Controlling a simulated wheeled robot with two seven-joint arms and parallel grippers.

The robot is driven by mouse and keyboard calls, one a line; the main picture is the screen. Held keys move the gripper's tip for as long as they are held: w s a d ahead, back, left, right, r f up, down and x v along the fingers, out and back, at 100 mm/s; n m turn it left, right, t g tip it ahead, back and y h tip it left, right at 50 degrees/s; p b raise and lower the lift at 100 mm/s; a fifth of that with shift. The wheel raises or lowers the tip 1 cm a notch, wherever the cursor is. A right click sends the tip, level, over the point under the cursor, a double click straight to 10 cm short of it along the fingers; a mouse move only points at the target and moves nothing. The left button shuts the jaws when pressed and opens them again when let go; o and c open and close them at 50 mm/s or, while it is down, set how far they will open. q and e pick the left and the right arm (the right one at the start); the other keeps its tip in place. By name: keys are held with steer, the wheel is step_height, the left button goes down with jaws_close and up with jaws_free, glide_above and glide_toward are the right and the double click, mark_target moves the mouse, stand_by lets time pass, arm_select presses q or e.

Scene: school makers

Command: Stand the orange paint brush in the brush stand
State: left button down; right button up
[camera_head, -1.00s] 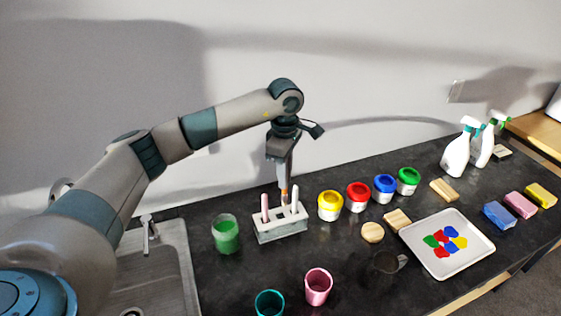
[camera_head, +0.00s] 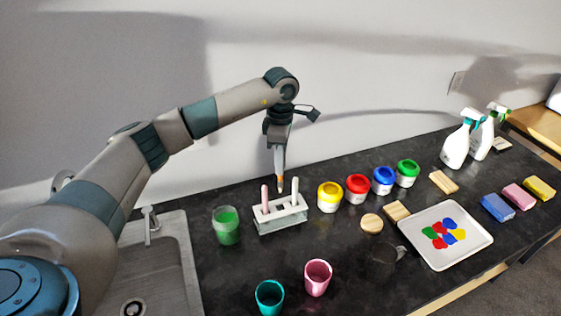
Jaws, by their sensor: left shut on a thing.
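The white brush stand (camera_head: 281,214) sits on the dark counter. A pink brush (camera_head: 265,200) stands upright at its left and a white brush (camera_head: 294,190) at its right. My left gripper (camera_head: 280,172) is above the middle of the stand, pointing down. It is shut on the orange paint brush (camera_head: 281,184), of which a short orange part and a pale tip show below the fingers. The brush is about upright. Its lower end appears just above or behind the stand's back edge; I cannot tell the exact depth. My right gripper is not in view.
A green jar (camera_head: 226,227) stands left of the stand, and a yellow paint pot (camera_head: 329,197) close to its right. Teal (camera_head: 270,297) and pink (camera_head: 317,278) cups stand in front. A sink (camera_head: 155,270) is at the left; a paint tray (camera_head: 440,262) is at the right.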

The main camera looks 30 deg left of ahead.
mark_target(281, 190)
arm_select(q)
steer(key=shift+f+b, duration=0.55)
steer(key=shift+f, duration=0.9)
steer(key=shift+f+b, duration=0.4)
steer(key=shift+f, duration=0.65)
steer(key=shift+f+b, duration=0.85)
steer(key=shift+f, duration=0.2)
steer(key=shift+f+b, duration=2)
steer(key=shift+f, duration=0.6)
steer(key=c, duration=1.7)
jaws_free()
steer(key=shift+o, duration=0.2)
